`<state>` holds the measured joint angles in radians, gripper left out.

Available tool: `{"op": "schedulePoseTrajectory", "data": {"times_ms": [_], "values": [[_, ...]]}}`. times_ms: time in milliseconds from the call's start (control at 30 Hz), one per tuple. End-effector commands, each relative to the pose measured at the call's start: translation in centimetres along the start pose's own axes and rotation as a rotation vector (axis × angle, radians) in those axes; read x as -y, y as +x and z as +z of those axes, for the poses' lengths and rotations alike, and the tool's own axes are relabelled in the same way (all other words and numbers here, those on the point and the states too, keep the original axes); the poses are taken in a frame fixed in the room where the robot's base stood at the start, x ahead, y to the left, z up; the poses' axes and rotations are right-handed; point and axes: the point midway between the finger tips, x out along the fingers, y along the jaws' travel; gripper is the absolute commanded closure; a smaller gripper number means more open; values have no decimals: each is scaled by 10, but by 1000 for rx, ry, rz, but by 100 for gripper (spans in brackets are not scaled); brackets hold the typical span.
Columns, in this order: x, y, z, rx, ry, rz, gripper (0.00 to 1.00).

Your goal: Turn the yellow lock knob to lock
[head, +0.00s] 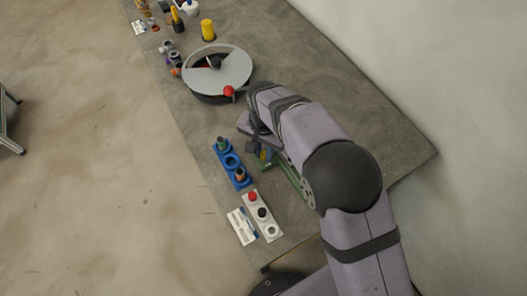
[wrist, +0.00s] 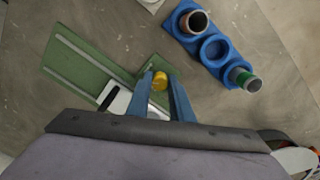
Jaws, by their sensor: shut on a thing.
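In the wrist view the yellow lock knob (wrist: 160,80) sits between the fingertips of my gripper (wrist: 160,82). The blue fingers are closed on its sides. The knob is at the end of a green jig (wrist: 85,65) with a long slot, and a white piece with a black slot (wrist: 115,102) lies beside it, partly behind a finger. In the head view my arm covers most of the green jig (head: 287,172), and the knob is hard to make out there. The knob's turn angle cannot be told.
A blue holder (head: 232,162) with round sockets and two capped pieces stands close to the left of the jig. A white button panel (head: 263,214) is nearer the front edge. A round grey-lidded container (head: 205,85) and a yellow cylinder (head: 208,30) stand farther back.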

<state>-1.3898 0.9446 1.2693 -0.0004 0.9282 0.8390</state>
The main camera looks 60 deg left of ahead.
Motion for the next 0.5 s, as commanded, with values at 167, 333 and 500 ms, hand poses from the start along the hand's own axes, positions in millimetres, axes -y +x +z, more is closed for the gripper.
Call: {"op": "schedulePoseTrajectory", "data": {"times_ms": [167, 333, 500], "values": [[0, 0, 0, 0, -168, -1, 100], [0, 0, 0, -1, -329, -2, 100], [0, -1, -1, -1, -480, -2, 100]]}}
